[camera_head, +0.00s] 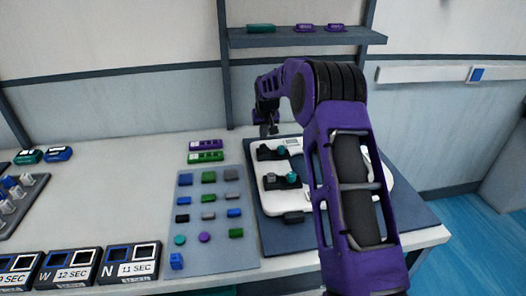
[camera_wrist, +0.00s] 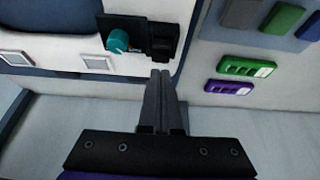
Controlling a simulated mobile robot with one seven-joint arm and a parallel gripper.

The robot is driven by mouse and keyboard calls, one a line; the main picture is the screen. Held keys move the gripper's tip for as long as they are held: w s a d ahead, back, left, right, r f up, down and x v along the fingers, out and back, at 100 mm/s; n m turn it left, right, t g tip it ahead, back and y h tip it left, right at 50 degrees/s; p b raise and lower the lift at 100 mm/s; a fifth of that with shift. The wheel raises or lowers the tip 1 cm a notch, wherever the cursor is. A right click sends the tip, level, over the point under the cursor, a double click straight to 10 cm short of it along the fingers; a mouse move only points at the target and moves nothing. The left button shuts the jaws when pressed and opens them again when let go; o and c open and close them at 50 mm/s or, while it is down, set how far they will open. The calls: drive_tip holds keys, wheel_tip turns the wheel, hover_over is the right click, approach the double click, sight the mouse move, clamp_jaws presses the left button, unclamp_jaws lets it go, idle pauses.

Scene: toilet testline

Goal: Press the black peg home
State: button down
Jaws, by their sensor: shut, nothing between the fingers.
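The white toilet part (camera_head: 300,200) lies on a dark mat, with two black fittings on its left side. Each fitting carries a teal knob; the far knob (camera_head: 281,149) and the near knob (camera_head: 292,177) both show. In the wrist view a teal knob (camera_wrist: 118,41) sits in a black fitting, with a black block (camera_wrist: 161,43) at its right end. I cannot tell for certain which black piece is the peg. My gripper (camera_wrist: 161,74) is shut and empty, its tips just below that block in the picture; contact cannot be told. In the head view my gripper (camera_head: 268,128) is at the far edge.
A grey-blue mat (camera_head: 216,255) with several coloured blocks lies left of the toilet part. A green labelled block (camera_head: 205,156) and a purple one (camera_head: 205,145) lie behind it. Timer boxes (camera_head: 130,263) stand at the front left. A shelf (camera_head: 300,38) hangs above.

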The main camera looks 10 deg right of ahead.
sight(264, 145)
drive_tip(key=shift+f+b, duration=0.7)
drive_tip(key=shift+f, duration=0.4)
idle(0.6)
drive_tip(key=shift+r, duration=0.1)
drive_tip(key=shift+r+p, duration=1.85)
drive_tip(key=shift+r, duration=1)
wheel_tip(264, 145, up, 2)
drive_tip(key=shift+r, duration=0.15)
